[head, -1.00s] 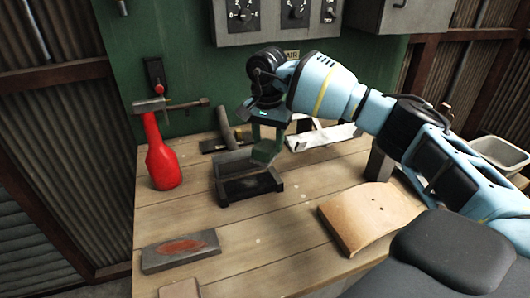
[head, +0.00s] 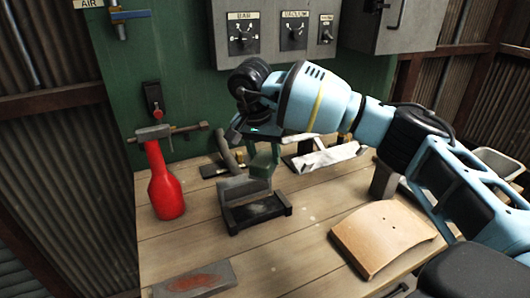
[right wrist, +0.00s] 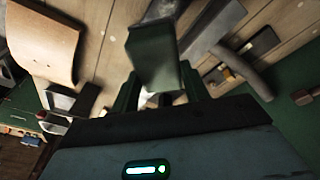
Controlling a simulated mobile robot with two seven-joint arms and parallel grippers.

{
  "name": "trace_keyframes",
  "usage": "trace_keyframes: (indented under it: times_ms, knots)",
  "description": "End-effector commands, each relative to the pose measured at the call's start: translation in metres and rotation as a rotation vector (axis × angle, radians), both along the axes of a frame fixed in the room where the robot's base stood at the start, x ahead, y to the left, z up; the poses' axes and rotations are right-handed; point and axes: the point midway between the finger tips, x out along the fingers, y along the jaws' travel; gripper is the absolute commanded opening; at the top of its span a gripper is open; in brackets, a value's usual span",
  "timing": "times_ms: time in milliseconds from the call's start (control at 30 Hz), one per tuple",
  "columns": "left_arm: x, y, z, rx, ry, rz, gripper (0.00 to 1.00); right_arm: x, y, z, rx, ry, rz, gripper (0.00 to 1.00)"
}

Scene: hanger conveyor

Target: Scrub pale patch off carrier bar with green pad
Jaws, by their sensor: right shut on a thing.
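My right gripper (head: 257,142) is shut on the green pad (head: 262,165). The pad hangs just above the right part of a grey bar (head: 240,188), which sits in a black cradle (head: 262,220) on the bench. I cannot tell whether pad and bar touch. In the right wrist view the pad (right wrist: 152,60) fills the upper middle and hides much of the bar behind it. A mottled pale area (right wrist: 160,9) shows just beyond the pad there, likely the pale patch. In the head view the patch is not clear. My left gripper is out of view.
A red bottle (head: 165,190) stands at the left. A grey block with a rusty patch (head: 195,280) lies at the front left, a curved wooden piece (head: 385,238) at the right. The bench between is clear.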

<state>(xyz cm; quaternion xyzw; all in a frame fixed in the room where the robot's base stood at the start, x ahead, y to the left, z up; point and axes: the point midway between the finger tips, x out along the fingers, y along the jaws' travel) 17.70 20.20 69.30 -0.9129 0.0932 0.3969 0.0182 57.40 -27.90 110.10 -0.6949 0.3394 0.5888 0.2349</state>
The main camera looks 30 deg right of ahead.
Motion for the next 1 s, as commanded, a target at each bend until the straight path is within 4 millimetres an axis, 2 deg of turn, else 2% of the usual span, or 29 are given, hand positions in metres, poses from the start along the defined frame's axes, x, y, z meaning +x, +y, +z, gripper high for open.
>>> trace_keyframes:
  times_ms: [533, 1000]
  knots:
    - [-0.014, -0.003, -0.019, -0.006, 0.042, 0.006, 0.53, 0.0, 0.0, -0.046, 0.001, 0.004, 0.0, 0.09]
    - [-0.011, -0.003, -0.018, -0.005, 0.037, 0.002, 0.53, 0.0, 0.0, -0.049, 0.001, -0.002, -0.001, 0.09]
